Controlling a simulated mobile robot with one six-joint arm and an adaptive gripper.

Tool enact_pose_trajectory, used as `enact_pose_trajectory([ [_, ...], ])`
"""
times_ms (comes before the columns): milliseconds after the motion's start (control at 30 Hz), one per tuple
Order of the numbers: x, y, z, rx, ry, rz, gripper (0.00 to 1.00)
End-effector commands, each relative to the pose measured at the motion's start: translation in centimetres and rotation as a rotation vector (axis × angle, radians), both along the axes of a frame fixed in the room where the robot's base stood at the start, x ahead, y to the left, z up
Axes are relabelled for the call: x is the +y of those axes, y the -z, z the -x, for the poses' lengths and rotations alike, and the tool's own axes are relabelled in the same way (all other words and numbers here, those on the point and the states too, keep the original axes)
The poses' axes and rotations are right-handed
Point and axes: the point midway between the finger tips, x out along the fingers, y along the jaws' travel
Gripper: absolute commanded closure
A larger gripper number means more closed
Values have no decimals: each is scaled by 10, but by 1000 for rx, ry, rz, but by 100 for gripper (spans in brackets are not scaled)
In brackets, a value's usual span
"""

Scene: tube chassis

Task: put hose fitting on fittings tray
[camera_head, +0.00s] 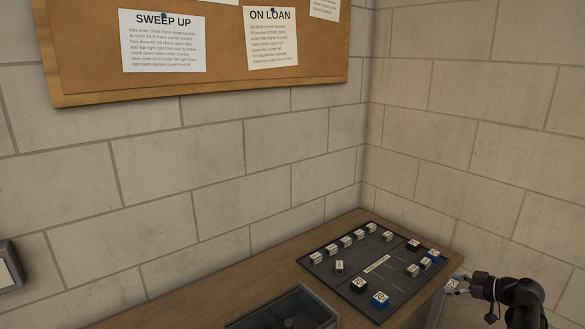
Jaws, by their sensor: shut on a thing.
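My gripper (455,285) is at the lower right, just past the right edge of the wooden bench. It is shut on a small white-faced piece (452,287) with dark marks, mostly covered by the fingers. I cannot tell whether this piece is the hose fitting. A dark flat board (345,279) with a white label strip (376,264) lies on the bench left of my gripper, and a grey open-topped tray (305,294) is cut off at the bottom edge. I cannot read which one is the fittings tray. A dark rounded thing (289,323) shows inside the grey tray.
Bare wooden bench (262,283) shows left of the board. Block walls meet in a corner behind it. A corkboard (222,45) with notices hangs above.

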Motion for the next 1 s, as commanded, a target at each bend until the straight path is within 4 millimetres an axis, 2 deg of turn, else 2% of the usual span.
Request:
enact_pose_trajectory([
  [33,0,-7,0,0,0,0,68],
  [133,0,-10,0,0,0,0,68],
  [600,0,-9,0,0,1,0,68],
  [767,0,-2,0,0,1,0,68],
  [1000,0,21,0,0,1,0,68],
])
